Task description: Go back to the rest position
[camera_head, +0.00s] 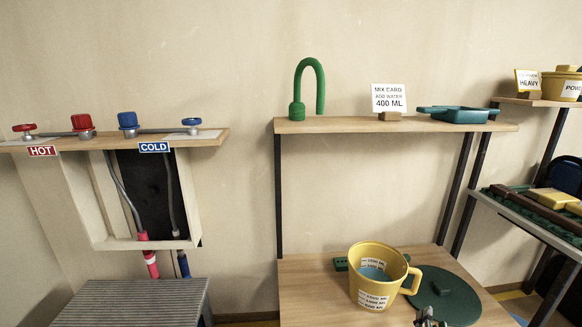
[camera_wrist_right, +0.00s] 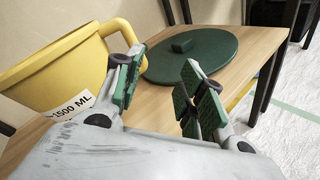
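My right gripper (camera_wrist_right: 163,72) is open, with a gap between its green-padded fingers and nothing between them. In the head view only its tip (camera_head: 430,318) shows at the bottom edge, in front of the table and near the green lid. The yellow measuring jug (camera_head: 397,298) stands upright on the table with bluish content inside. In the wrist view the jug (camera_wrist_right: 50,70) is left of the fingers, and I cannot tell whether the left finger touches it. The round dark green lid (camera_head: 455,298) lies flat right of the jug; it also shows in the wrist view (camera_wrist_right: 205,50). My left gripper is not in view.
The wooden table (camera_head: 310,290) carries the jug and lid. A shelf (camera_head: 345,125) above holds a green spout (camera_head: 298,110), a 400 ML card (camera_head: 389,97) and a teal tray (camera_head: 460,115). Hot and cold valves stand on the left ledge (camera_head: 210,139). A grey ribbed stand (camera_head: 135,300) is below.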

